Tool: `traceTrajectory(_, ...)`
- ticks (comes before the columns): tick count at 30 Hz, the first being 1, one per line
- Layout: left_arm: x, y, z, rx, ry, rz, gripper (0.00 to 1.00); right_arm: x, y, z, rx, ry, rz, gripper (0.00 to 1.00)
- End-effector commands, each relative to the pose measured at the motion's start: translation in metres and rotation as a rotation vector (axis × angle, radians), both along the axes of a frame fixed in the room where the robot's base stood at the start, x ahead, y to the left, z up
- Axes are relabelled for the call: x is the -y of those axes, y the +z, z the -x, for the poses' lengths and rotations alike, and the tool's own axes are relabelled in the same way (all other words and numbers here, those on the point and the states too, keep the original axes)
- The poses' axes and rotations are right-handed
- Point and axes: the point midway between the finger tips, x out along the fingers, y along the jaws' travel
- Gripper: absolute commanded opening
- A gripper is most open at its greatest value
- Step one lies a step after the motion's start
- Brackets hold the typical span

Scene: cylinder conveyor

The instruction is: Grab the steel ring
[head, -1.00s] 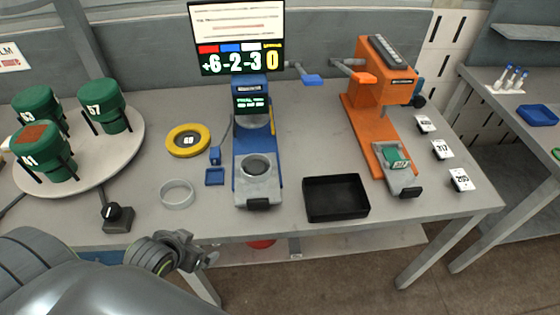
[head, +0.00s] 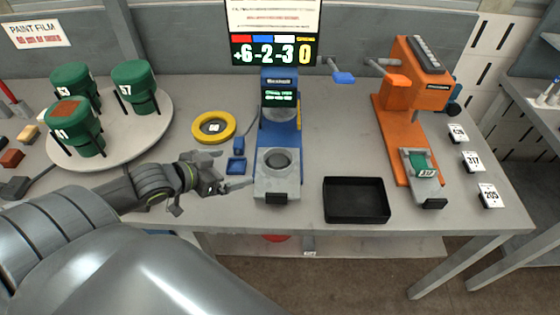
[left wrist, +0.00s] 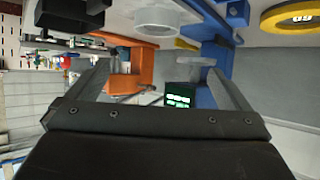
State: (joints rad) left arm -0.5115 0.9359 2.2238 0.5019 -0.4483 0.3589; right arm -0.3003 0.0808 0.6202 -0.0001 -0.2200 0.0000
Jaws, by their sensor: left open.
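I cannot make out the steel ring now. The spot at the table's front left where it lay is covered by my left gripper (head: 228,170) in the head view. The gripper reaches in from the left, low over the table, pointing right toward the blue press. It is open, and its two fingers stand wide apart in the left wrist view (left wrist: 165,82). I see no ring between them there. My right gripper is not in view.
The blue press (head: 278,130) with its grey cup stands just right of the gripper. A yellow ring (head: 200,136) and a small blue square holder (head: 236,166) lie behind it. A black tray (head: 357,217) and orange machine (head: 392,105) are right; a round platter (head: 150,140) is left.

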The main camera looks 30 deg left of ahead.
Motion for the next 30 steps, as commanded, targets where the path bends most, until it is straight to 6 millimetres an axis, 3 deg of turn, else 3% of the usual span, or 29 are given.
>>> traceTrajectory(4,0.005,-0.013,-0.019,0.004,0.002,0.007,1.00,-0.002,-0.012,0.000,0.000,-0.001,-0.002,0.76)
traceTrajectory(18,0.022,-0.047,-0.085,0.001,0.002,0.006,1.00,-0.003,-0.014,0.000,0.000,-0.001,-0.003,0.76)
traceTrajectory(30,0.031,-0.063,-0.110,-0.001,0.002,0.006,1.00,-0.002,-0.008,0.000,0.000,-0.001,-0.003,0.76)
